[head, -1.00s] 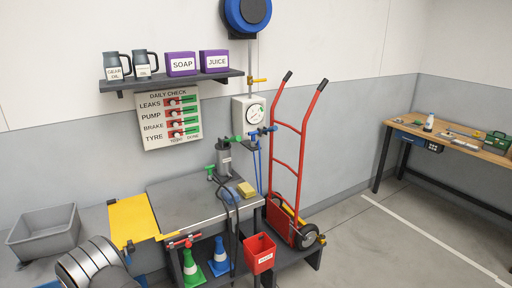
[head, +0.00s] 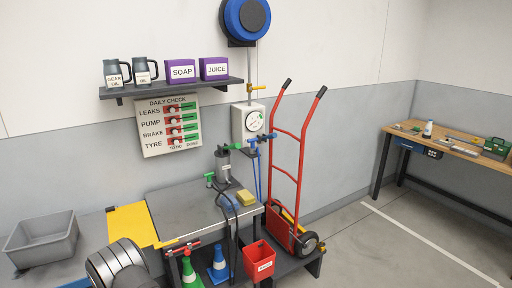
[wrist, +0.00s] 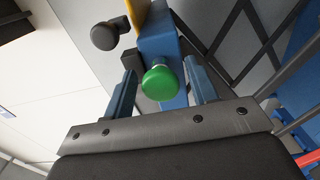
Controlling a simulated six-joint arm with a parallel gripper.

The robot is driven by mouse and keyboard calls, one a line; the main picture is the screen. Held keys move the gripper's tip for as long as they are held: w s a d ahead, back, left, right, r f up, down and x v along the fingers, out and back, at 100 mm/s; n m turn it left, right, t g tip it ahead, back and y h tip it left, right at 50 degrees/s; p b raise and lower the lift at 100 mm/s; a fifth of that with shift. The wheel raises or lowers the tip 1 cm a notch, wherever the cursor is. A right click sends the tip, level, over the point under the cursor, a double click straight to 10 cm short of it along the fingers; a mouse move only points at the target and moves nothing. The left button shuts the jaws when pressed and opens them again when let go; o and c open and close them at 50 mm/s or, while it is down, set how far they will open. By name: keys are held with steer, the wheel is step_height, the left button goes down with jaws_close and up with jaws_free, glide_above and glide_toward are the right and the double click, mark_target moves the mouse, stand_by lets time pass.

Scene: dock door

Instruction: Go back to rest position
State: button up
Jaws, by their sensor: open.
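My gripper (wrist: 160,68) shows in the wrist view with its two blue-grey fingers apart. A round green knob (wrist: 160,83) on a blue block (wrist: 158,42) shows between the fingers; I cannot tell whether they touch it. A black knob (wrist: 105,36) and a yellow strip (wrist: 134,12) are beside the block. In the head view only part of my arm shows at the lower left; my gripper is out of that picture.
A red hand truck (head: 287,171) leans by the wall. A wooden workbench (head: 450,147) is at right, with clear floor before it.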

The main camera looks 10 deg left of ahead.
steer(key=m, duration=0.8)
steer(key=shift+s+f+m, duration=0.1)
steer(key=shift+m, duration=0.2)
steer(key=m, duration=0.4)
steer(key=shift+m, duration=2.3)
steer(key=shift+o, duration=0.2)
steer(key=shift+s, duration=0.1)
